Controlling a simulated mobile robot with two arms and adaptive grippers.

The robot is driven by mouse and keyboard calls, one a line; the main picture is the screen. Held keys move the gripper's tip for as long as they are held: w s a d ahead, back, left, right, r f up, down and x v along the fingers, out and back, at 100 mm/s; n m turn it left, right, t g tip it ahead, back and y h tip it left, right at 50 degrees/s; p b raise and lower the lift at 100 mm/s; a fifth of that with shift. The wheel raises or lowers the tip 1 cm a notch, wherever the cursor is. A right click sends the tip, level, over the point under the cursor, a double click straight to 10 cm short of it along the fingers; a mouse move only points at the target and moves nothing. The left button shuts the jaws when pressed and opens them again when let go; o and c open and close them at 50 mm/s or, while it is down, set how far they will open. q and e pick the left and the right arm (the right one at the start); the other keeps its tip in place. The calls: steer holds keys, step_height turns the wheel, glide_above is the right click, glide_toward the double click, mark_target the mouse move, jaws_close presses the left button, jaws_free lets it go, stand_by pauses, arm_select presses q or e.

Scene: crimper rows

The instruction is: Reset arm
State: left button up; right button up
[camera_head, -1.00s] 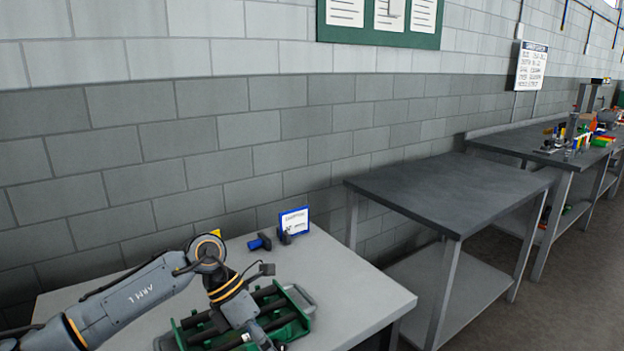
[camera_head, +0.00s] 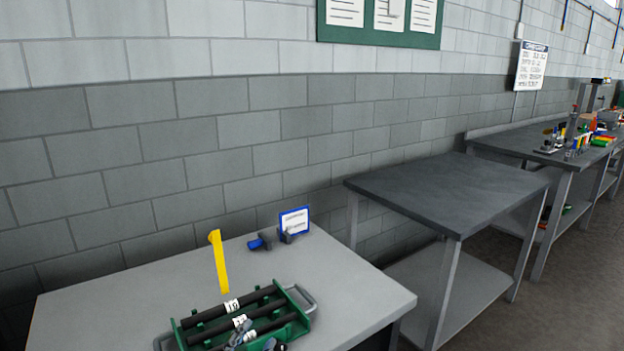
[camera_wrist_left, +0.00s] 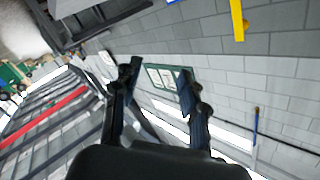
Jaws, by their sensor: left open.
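My left gripper (camera_wrist_left: 158,85) shows in the left wrist view with its two dark fingers spread apart and nothing between them. That view is tilted; past the fingers are the block wall and a green-framed board (camera_wrist_left: 166,78). In the head view the left arm no longer crosses the table, and only small grey and dark parts show at the bottom edge by the green tray, which I cannot clearly identify. The right gripper is in neither view.
A green tray (camera_head: 298,297) with black bars sits on the near light-grey table (camera_head: 360,290). Behind it are a yellow upright strip (camera_head: 220,262), a blue-and-grey item (camera_head: 262,241) and a blue-framed sign (camera_head: 295,221). An empty dark table (camera_head: 445,190) stands to the right.

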arm_select(q)
steer(key=s+a+f+n+g+y, duration=0.3)
steer(key=s+a+f+n+g, duration=0.35)
steer(key=s+f, duration=0.55)
steer(key=s+a+f+n+g, duration=0.15)
steer(key=s+f+g, duration=0.25)
steer(key=s, duration=0.4)
steer(key=s+a+f+g, duration=0.2)
steer(key=s+f+g, duration=0.15)
steer(key=s, duration=0.45)
step_height(320, 180, down, 23)
steer(key=p, duration=0.2)
steer(key=s+a+f+g+p, duration=0.1)
steer(key=s+a+f+g, duration=0.1)
steer(key=s+f, duration=1.3)
steer(key=s+a, duration=0.1)
steer(key=s, duration=0.1)
steer(key=shift+s+f+y+p, duration=0.3)
steer(key=shift+s+f+p, duration=0.05)
steer(key=shift+f, duration=0.05)
